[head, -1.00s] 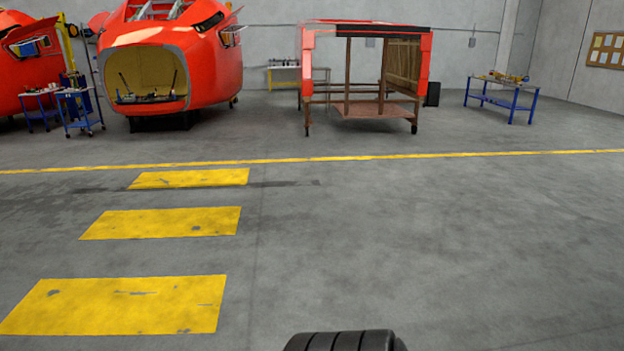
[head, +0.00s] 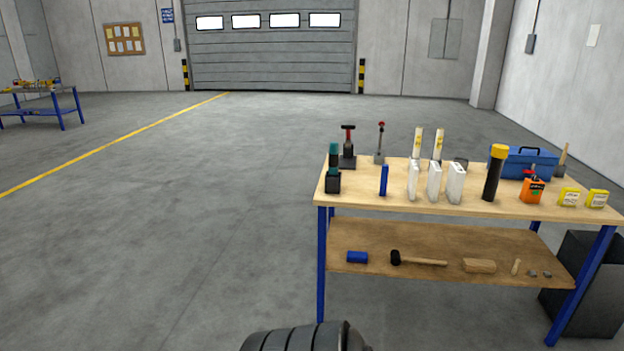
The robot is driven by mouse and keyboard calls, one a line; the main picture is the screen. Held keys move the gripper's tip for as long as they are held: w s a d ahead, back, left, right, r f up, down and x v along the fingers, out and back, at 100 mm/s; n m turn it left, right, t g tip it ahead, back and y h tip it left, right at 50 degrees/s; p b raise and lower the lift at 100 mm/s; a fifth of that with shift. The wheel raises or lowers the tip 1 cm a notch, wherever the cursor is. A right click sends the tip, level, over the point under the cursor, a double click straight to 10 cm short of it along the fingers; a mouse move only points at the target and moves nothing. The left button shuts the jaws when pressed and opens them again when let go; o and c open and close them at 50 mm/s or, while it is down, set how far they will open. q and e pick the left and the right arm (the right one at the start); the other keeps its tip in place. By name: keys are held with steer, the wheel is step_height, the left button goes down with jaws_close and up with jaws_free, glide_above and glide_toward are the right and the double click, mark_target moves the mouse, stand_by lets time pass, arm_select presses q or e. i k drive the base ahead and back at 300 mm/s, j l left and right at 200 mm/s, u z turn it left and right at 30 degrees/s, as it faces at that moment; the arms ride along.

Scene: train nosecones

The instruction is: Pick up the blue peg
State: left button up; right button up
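A slim blue upright piece, which looks like the blue peg (head: 383,181), stands on the wooden top of a workbench (head: 350,198) right of centre in the head view. It stands near the front edge, between a dark holder with a green-topped item on its left and white boxes on its right. A dark ribbed part of my own body shows at the bottom edge. Neither of my grippers is in view.
The bench top also holds several white boxes (head: 434,181), a black tube with a yellow cap (head: 494,173), an orange container (head: 532,190) and a blue toolbox (head: 522,162). Its lower shelf (head: 440,240) carries a mallet (head: 415,259). Open floor lies left of the bench.

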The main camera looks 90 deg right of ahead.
mark_target(385, 166)
steer(key=z, duration=3.25)
steer(key=i+l+u, duration=0.15)
steer(key=i+l, duration=1.35)
steer(key=i, duration=0.05)
